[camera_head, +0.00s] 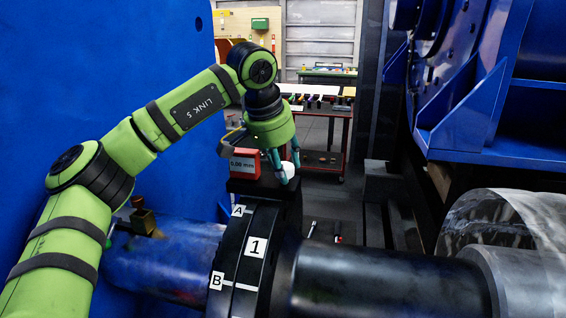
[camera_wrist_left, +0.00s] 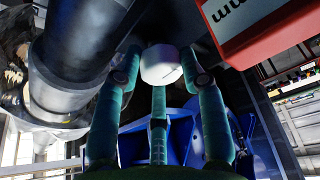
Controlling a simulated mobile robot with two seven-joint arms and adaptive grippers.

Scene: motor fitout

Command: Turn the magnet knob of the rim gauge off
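The rim gauge is a red box reading 0.00 mm (camera_head: 245,164) on a black base (camera_head: 262,187) on top of the large black coupling (camera_head: 244,255). Its red housing also fills the upper right of the left wrist view (camera_wrist_left: 265,25). The white magnet knob (camera_head: 288,169) is partly hidden by my fingers in the head view. In the left wrist view the knob (camera_wrist_left: 161,65) sits between the fingertips. My left gripper (camera_head: 284,168) points down with its fingers around the knob. Whether they press on it I cannot tell. My right gripper is not in view.
A dark shaft (camera_head: 380,275) runs right from the coupling to a clear cover (camera_head: 510,225). Blue machinery (camera_head: 480,110) stands at the right and a blue wall (camera_head: 90,70) at the left. A red-framed bench (camera_head: 325,160) stands behind.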

